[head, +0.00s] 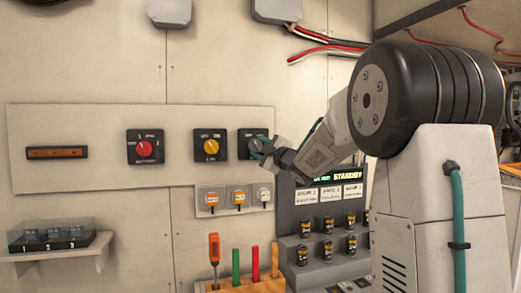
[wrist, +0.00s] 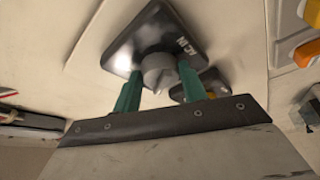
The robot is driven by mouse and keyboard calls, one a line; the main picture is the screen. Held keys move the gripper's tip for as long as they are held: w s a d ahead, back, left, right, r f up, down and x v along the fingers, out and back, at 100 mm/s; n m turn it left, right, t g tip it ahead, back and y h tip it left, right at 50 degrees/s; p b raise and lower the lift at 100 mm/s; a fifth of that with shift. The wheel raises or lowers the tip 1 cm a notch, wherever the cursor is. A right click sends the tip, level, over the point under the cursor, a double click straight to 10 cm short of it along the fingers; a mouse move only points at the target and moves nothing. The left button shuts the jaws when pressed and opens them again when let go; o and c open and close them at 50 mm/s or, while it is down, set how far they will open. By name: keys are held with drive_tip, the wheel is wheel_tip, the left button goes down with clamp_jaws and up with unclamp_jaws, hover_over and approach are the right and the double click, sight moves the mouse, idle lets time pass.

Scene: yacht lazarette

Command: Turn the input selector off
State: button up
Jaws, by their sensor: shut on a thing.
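The input selector is a black square plate (wrist: 125,50) with a grey knob (wrist: 158,70) and white lettering that seems to read "AC IN". In the head view its plate (head: 246,135) is the rightmost of three on the wall panel, partly hidden by my gripper (head: 261,148). In the wrist view the green fingers of my gripper (wrist: 159,77) stand on either side of the knob, shut on it. The knob's pointed end faces the gripper body in the wrist view. Its position marks are too small to read.
A yellow-knob switch (head: 211,143) and a red-knob switch (head: 144,147) sit to the left on the panel. Small breakers (head: 238,197) are just below.

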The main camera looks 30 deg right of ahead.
drive_tip(key=o, duration=1)
drive_tip(key=v, duration=0.8)
drive_tip(key=shift+w, duration=0.1)
